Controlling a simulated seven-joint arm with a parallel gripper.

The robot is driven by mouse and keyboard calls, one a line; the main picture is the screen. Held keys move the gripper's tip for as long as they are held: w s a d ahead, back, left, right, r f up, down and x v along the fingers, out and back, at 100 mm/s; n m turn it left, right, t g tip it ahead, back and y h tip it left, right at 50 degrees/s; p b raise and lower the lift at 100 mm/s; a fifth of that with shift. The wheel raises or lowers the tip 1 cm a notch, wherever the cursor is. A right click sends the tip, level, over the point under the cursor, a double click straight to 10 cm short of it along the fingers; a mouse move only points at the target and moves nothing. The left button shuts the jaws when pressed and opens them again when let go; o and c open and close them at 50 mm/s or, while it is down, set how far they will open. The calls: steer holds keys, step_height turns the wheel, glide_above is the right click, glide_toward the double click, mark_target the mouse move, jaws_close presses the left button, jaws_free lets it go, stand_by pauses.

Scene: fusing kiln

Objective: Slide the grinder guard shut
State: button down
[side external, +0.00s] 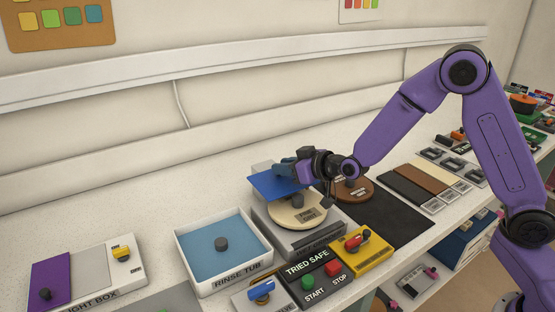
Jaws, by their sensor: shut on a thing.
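The grinder (318,240) is a grey box with a round cream disc (286,212) on top. The grinder guard (264,187) is a flat blue plate above the back left part of the disc, and the front right part of the disc is uncovered. My gripper (286,170) reaches in from the right at the guard's back edge and is shut on the guard. The wrist and fingers hide the exact grip and the guard's right end.
A rinse tub (182,258) with blue inside stands left of the grinder. In front are a black START/STOP panel (318,281) and a yellow switch box (362,256). A brown disc (357,190) and dark mat (388,222) lie right.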

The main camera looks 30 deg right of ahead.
mark_target(295, 186)
steer(key=shift+s+a, duration=0.1)
steer(key=shift+s, duration=1.45)
steer(key=shift+f, duration=0.1)
steer(key=c, duration=0.9)
jaws_free()
steer(key=shift+s, duration=0.1)
steer(key=shift+s+d+r, duration=0.2)
steer(key=shift+s+r, duration=0.1)
steer(key=v, duration=1.6)
steer(key=shift+s, duration=0.3)
